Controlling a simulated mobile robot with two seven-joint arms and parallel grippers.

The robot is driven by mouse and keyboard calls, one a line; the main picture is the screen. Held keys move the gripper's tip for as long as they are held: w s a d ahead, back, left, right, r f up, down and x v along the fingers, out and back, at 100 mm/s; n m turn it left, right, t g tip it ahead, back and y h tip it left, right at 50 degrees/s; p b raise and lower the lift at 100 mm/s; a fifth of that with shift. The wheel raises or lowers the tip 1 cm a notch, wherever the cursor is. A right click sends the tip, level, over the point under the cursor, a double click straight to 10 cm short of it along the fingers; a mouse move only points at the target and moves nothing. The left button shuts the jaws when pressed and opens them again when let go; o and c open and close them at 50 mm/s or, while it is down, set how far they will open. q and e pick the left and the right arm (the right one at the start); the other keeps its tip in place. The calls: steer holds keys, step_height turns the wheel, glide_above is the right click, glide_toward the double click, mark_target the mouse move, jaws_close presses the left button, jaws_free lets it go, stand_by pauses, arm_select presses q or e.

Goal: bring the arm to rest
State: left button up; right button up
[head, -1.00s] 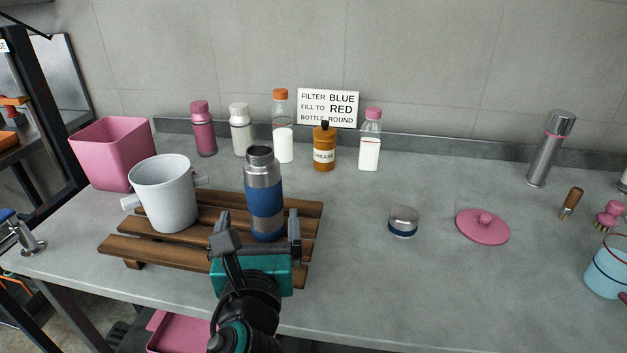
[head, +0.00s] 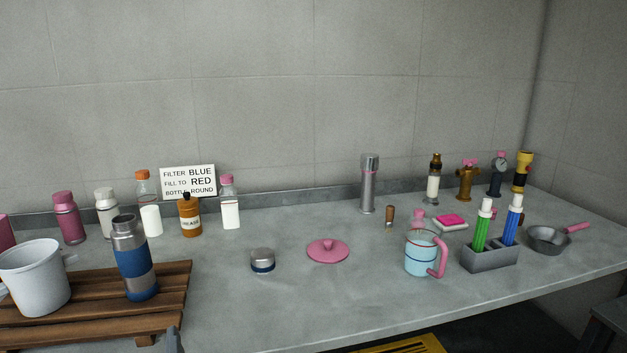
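Only a grey fingertip of what looks like my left gripper (head: 174,341) shows at the bottom edge of the head view, just in front of the slatted wooden rack (head: 174,300). The rest of that gripper and its arm are out of the frame. A blue and steel flask (head: 134,260) without a cap stands upright on the rack, apart from the fingertip. My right gripper is not in view.
A white pot (head: 36,280) stands left on the rack. A steel cap (head: 262,261), a pink lid (head: 328,251) and a measuring jug (head: 421,255) stand on the grey counter (head: 300,310). Several bottles line the back. The front middle is clear.

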arm_select(q)
steer(key=s+d+f+n+g+h+p, duration=0.2)
steer(key=s+f+n+h, duration=0.1)
steer(key=f+n, duration=0.7)
steer(key=s+d+f+n+g+h+p, duration=0.2)
steer(key=f+n+h, duration=0.4)
steer(key=n, duration=1)
steer(key=shift+s+d+f+n+g+p, duration=0.6)
steer(key=shift+s+f, duration=0.55)
steer(key=shift+f, duration=0.75)
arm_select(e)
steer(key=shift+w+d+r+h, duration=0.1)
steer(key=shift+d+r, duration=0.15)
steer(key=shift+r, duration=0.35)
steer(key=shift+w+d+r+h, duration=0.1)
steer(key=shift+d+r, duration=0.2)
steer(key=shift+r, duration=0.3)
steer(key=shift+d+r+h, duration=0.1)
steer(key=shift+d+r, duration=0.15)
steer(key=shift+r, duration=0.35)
arm_select(q)
steer(key=shift+a, duration=0.2)
